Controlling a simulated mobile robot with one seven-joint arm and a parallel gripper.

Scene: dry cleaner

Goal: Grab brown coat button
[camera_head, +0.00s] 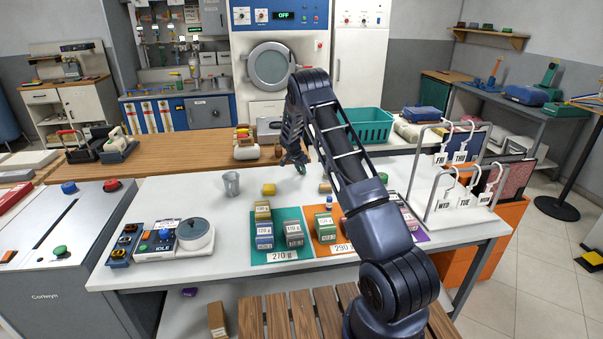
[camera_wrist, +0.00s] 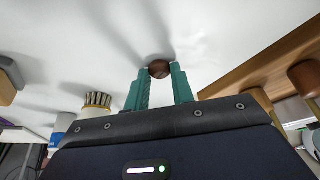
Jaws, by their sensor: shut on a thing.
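The brown coat button (camera_wrist: 159,69) is a small round dark brown disc. In the wrist view it sits between the tips of my two green fingers, against the white table top. My gripper (camera_wrist: 160,77) is shut on it. In the head view my gripper (camera_head: 300,168) is low over the back part of the white table (camera_head: 160,205), and the button cannot be made out there.
A metal cup (camera_head: 231,184) and a yellow block (camera_head: 268,189) stand to the left of my gripper. Colored mats with small boxes lie in front, including a green mat (camera_head: 270,251). A wooden counter (camera_head: 180,152) runs behind. A teal basket (camera_head: 366,127) stands at the back right.

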